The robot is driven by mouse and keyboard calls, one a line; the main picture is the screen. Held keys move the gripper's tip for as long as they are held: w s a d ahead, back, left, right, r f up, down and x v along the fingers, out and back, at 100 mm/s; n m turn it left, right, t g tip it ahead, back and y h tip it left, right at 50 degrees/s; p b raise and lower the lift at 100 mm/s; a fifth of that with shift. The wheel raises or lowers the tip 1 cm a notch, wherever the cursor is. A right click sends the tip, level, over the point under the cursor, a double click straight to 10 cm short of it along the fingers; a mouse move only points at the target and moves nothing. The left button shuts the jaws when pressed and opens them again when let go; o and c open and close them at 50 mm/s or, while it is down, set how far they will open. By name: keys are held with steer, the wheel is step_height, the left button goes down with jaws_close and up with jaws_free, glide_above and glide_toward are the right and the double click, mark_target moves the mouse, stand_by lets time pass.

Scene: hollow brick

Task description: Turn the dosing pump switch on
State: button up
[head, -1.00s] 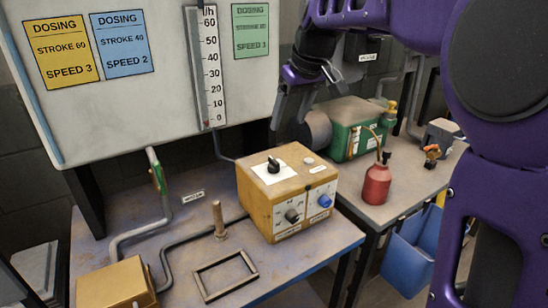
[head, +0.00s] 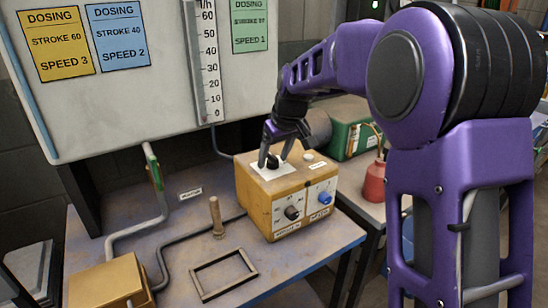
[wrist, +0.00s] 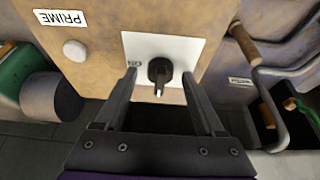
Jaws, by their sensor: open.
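The dosing pump is a worn yellow box (head: 255,205) on the near bench. Its switch, a black rotary knob (wrist: 160,72), sits on a white plate (wrist: 128,45) on the box top. In the wrist view, an ON label stands left of the knob, and the knob's white mark points down toward my gripper. In the head view, my gripper (head: 274,160) is at the knob (head: 272,162) from above, partly hiding it. Its two fingers are open, one on either side of the knob, with gaps visible in the wrist view. I cannot tell their exact height.
A white button (wrist: 75,50) beside a PRIME label is on the box top. The front has a black knob (head: 291,213) and a blue knob (head: 323,198). A wooden peg (head: 216,217) and pipes stand left. A red oil can (head: 374,182) is right.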

jaws_close()
stand_by(0.3)
steer(key=shift+m, duration=0.3)
steer(key=m+p, duration=0.1)
steer(key=m+h, duration=0.1)
steer(key=m, duration=0.1)
steer(key=shift+s+a+m+h+p, duration=0.1)
steer(key=shift+a+m+h+p, duration=0.1)
steer(key=shift+m+h+p, duration=0.15)
steer(key=m+h, duration=0.1)
steer(key=m, duration=0.1)
steer(key=m+p, duration=0.1)
steer(key=m, duration=0.1)
steer(key=shift+a+t+h, duration=0.1)
steer(key=shift+t+h, duration=0.25)
steer(key=shift+t, duration=0.05)
steer(key=m+h, duration=0.1)
steer(key=m, duration=0.1)
steer(key=m+p, duration=0.1)
steer(key=m, duration=0.2)
steer(key=shift+a+g+h, duration=0.1)
steer(key=shift+g+h, duration=0.3)
steer(key=shift+m+g+h+p, duration=0.55)
steer(key=shift+m+p, duration=0.6)
steer(key=shift+m, duration=1.1)
